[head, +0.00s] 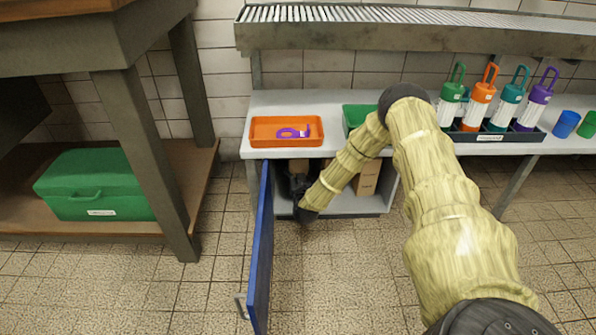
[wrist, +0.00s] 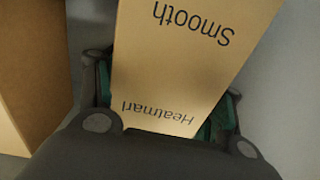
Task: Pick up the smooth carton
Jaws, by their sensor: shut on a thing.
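The smooth carton (wrist: 185,60) is a tan box with "Smooth" and "Heatmarl" printed upside down on the face seen in the wrist view. My gripper (wrist: 165,98) is shut on it, with a green-padded finger at each side. In the head view my arm reaches down into the open cabinet under the counter, and the gripper's tips and the held carton are mostly hidden in shade there. I cannot tell whether the carton touches the cabinet floor.
A second tan carton (wrist: 32,70) stands close beside the held one; a carton (head: 367,178) shows in the cabinet behind my arm. The blue cabinet door (head: 262,250) is swung open at left. An orange tray (head: 262,140) and bottle rack (head: 490,138) stand on the counter.

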